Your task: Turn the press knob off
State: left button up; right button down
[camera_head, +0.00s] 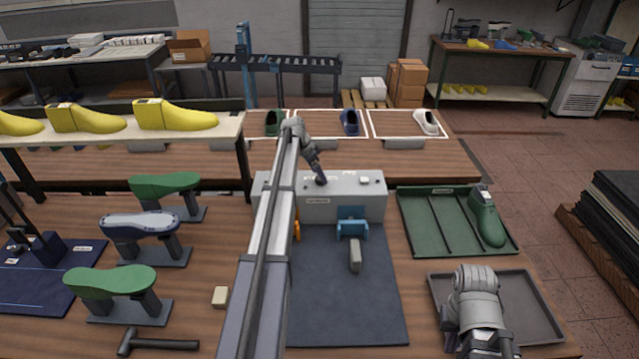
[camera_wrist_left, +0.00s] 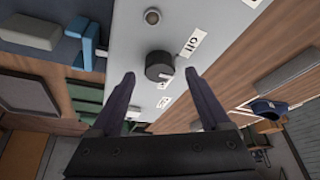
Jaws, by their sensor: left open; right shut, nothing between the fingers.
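The press (camera_head: 350,203) is a pale grey box at the back of the dark mat. Its black round knob (camera_wrist_left: 159,66) shows in the left wrist view, on the grey top, with a white "Off" label (camera_wrist_left: 190,43) beside it. My left gripper (camera_head: 320,181) is over the press top, pointing down. In the left wrist view its open fingers (camera_wrist_left: 160,76) lie on either side of the knob, with gaps. I cannot tell whether the fingertips reach down around it. In the head view the gripper largely hides the knob. My right gripper (camera_head: 490,344) is shut and empty above the grey tray.
A blue clamp part (camera_head: 352,226) is on the press front, above the dark mat (camera_head: 345,310). A green tray (camera_head: 420,222) holds a green shoe last (camera_head: 487,220). The grey tray (camera_head: 535,300) is at front right. Green-topped stands and a hammer (camera_head: 158,343) are at left.

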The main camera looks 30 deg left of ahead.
pick_arm(q)
jog(key=shift+b+x, duration=0.4)
jog(key=shift+x, duration=0.5)
grip_shut()
